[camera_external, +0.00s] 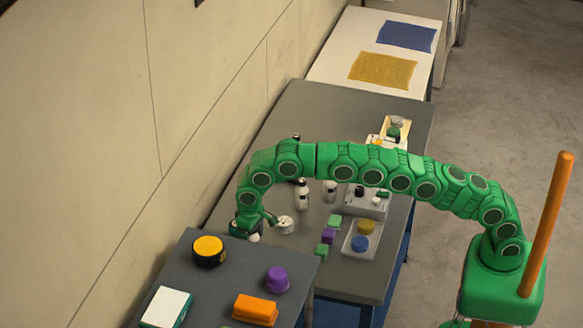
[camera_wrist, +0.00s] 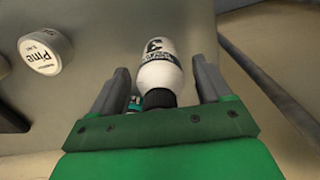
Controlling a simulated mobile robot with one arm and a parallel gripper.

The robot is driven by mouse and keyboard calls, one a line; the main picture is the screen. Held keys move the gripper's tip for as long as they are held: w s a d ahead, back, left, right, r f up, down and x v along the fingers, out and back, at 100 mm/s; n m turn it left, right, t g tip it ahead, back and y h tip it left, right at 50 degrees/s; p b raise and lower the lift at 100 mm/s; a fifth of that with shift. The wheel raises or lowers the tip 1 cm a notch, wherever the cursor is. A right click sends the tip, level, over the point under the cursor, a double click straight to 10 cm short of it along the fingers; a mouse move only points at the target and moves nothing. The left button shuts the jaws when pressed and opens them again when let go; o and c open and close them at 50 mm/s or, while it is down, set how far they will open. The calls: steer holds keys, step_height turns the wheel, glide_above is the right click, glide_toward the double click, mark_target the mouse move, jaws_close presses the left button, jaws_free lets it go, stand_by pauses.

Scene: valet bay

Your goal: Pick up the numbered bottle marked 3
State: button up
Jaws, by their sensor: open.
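The bottle marked 3 (camera_wrist: 160,72) is white with a dark cap and shows between my fingers in the wrist view. A black 3 shows on its label. My gripper (camera_wrist: 160,68) is open, with one finger on each side of the bottle and a visible gap at each side. In the external view my gripper (camera_external: 250,224) is low at the table's left edge, and a bit of white shows under it; the rest there is hidden. Other white bottles (camera_external: 302,195) (camera_external: 330,191) stand to its right on the grey table.
A round white tin (camera_wrist: 46,51) is left of the bottle in the wrist view, and close right of my gripper in the external view (camera_external: 284,225). The wall is close on the left. A nearer dark table (camera_external: 215,285) holds several objects. Trays and blocks (camera_external: 328,236) lie farther right.

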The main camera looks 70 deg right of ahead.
steer(key=shift+f, duration=0.35)
steer(key=shift+c, duration=0.4)
steer(key=c, duration=1.1)
steer(key=shift+r, duration=0.1)
steer(key=shift+c, duration=0.2)
